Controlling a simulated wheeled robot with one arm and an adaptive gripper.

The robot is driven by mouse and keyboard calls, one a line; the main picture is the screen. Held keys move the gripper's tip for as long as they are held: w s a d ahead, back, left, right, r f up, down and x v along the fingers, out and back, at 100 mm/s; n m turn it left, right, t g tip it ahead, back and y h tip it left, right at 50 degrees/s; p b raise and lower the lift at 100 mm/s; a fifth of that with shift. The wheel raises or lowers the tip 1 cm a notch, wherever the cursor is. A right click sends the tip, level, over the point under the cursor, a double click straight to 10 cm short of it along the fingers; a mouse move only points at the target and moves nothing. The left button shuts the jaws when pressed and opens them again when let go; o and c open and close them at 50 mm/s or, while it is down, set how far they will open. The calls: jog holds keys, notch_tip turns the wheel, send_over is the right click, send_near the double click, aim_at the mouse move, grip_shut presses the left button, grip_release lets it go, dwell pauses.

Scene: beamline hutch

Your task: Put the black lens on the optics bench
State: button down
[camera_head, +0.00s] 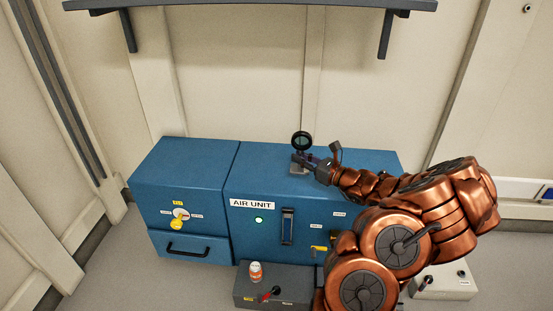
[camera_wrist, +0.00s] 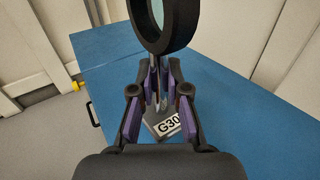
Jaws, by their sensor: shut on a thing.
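The black lens (camera_head: 302,140) is a round black ring with pale glass on a thin post with a grey base. It is over the top of the blue air unit (camera_head: 260,170). In the wrist view the ring (camera_wrist: 146,36) is at the top, and the grey base with a "G30" label (camera_wrist: 168,126) is below. My gripper (camera_head: 306,161) is shut on the lens's post, between ring and base; the fingers (camera_wrist: 157,82) also show in the wrist view. I cannot tell whether the base touches the blue surface. I see nothing that is clearly an optics bench.
A blue cabinet with a drawer (camera_head: 185,185) adjoins the air unit on the left. A dark shelf (camera_head: 250,5) is on the wall above. The left floor is clear.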

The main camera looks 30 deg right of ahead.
jog(key=b+x, duration=0.1)
jog(key=x, duration=0.2)
jog(key=d+b+x, duration=0.1)
jog(key=x, duration=0.3)
jog(key=d+f+b+x, duration=0.1)
jog(key=x, duration=0.3)
jog(key=shift+w+f, duration=0.1)
jog(key=shift+w, duration=0.2)
notch_tip(320, 180, down, 4)
jog(key=shift+r+b, duration=0.2)
jog(key=shift+b, duration=0.75)
jog(key=shift+r, duration=0.1)
jog(key=c, duration=1.2)
grip_release()
jog(key=shift+o, duration=0.2)
